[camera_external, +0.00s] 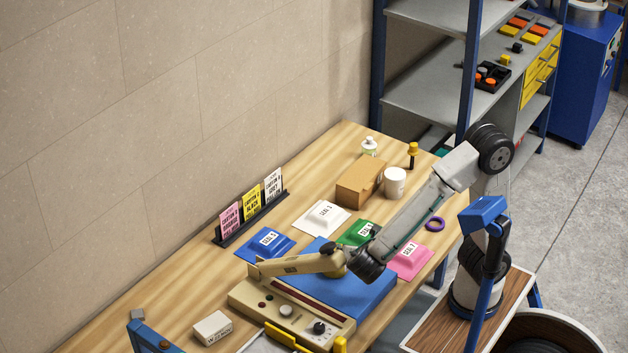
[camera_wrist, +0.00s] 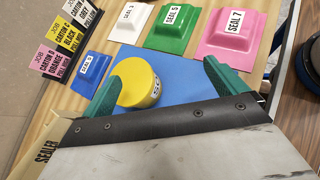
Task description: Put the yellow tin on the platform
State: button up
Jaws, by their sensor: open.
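The yellow tin (camera_wrist: 138,84) is a short round tin with a partly visible dark-on-white label. In the wrist view it stands over the blue platform (camera_wrist: 182,88), between the green fingers of my gripper (camera_wrist: 164,86). The fingers are apart. The tin is close to the left finger, with a clear gap to the right one. I cannot tell whether the left finger touches it. In the external view the blue platform (camera_external: 376,296) lies at the front of the table, with my wrist over it. The tin is mostly hidden there.
A beige sealer (camera_external: 290,309) with knobs stands along the platform's front left edge, its arm reaching over. Blue (camera_external: 265,243), white (camera_external: 322,217), green (camera_external: 358,233) and pink (camera_external: 410,259) seal blocks surround the platform. A cardboard box (camera_external: 360,182) and white cup (camera_external: 395,182) stand behind.

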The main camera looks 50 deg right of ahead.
jog(key=s+d+r+m+g+y, duration=0.1)
jog(key=s+d+m+g+y, duration=0.15)
jog(key=d+m, duration=0.45)
jog(key=s+d+r+m+g+y, duration=0.15)
jog(key=d+m+g, duration=0.3)
jog(key=d, duration=0.55)
jog(key=s+d+r+m+t+y, duration=0.1)
jog(key=s+d+m+y, duration=0.3)
jog(key=s+m, duration=0.4)
jog(key=d+m, duration=0.1)
jog(key=m, duration=0.3)
jog(key=shift+d+t+y, duration=0.15)
jog(key=shift+t+y, duration=0.15)
jog(key=shift+y, duration=0.1)
jog(key=shift+o, duration=0.3)
